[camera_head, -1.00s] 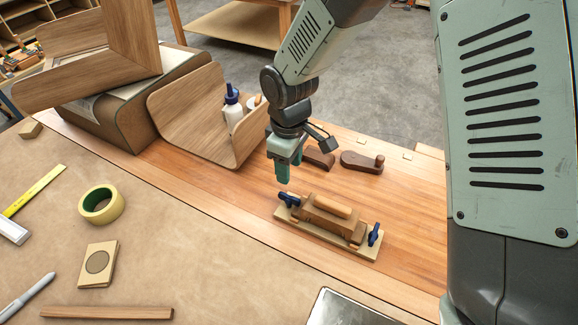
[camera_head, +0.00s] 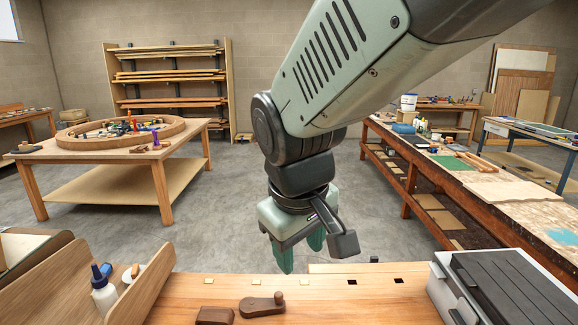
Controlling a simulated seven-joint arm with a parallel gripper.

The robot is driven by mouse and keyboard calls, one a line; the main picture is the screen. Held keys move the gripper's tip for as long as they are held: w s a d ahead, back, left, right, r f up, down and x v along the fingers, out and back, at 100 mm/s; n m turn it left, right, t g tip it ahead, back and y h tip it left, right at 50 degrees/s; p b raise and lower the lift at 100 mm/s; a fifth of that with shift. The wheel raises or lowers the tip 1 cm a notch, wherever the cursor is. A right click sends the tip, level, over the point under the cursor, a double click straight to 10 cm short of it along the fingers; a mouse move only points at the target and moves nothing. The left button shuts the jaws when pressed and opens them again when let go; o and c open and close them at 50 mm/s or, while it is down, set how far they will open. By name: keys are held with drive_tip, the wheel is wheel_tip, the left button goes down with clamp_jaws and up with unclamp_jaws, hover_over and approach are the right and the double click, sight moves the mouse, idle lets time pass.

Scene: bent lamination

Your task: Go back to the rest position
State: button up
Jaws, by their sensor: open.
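My gripper (camera_head: 300,252) hangs fingers down in the middle of the view, above the far edge of the wooden workbench (camera_head: 390,308). Its two green fingers are apart and nothing shows between them. My arm comes in from the upper right. The clamped wooden form seen earlier is out of this view.
A dark wooden plane (camera_head: 262,306) and a wooden block (camera_head: 214,316) lie on the bench. A grey case (camera_head: 500,285) is at right. Open floor (camera_head: 230,245) lies behind.

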drive_tip(key=s+d+r+m+t, duration=0.2)
drive_tip(key=s+d+r+m, duration=0.3)
drive_tip(key=s+d+m, duration=0.2)
drive_tip(key=s+d, duration=0.2)
drive_tip(key=s, duration=0.2)
drive_tip(key=shift+s+d+r, duration=0.3)
drive_tip(key=shift+r, duration=0.1)
drive_tip(key=shift+o, duration=0.2)
idle(0.4)
drive_tip(key=shift+o, duration=1.1)
drive_tip(key=shift+w, duration=0.1)
drive_tip(key=o, duration=0.7)
drive_tip(key=shift+g+y, duration=0.4)
drive_tip(key=shift+g, duration=0.4)
drive_tip(key=w+a, duration=0.1)
drive_tip(key=w, duration=0.1)
drive_tip(key=w+a+f, duration=0.1)
drive_tip(key=shift+w+a, duration=0.2)
drive_tip(key=shift+w, duration=0.2)
drive_tip(key=w+a+f+g, duration=0.4)
drive_tip(key=w+a+f, duration=0.2)
drive_tip(key=w+a, duration=0.1)
drive_tip(key=shift+m, duration=0.3)
wheel_tip(320, 180, down, 10)
drive_tip(key=shift+f, duration=0.1)
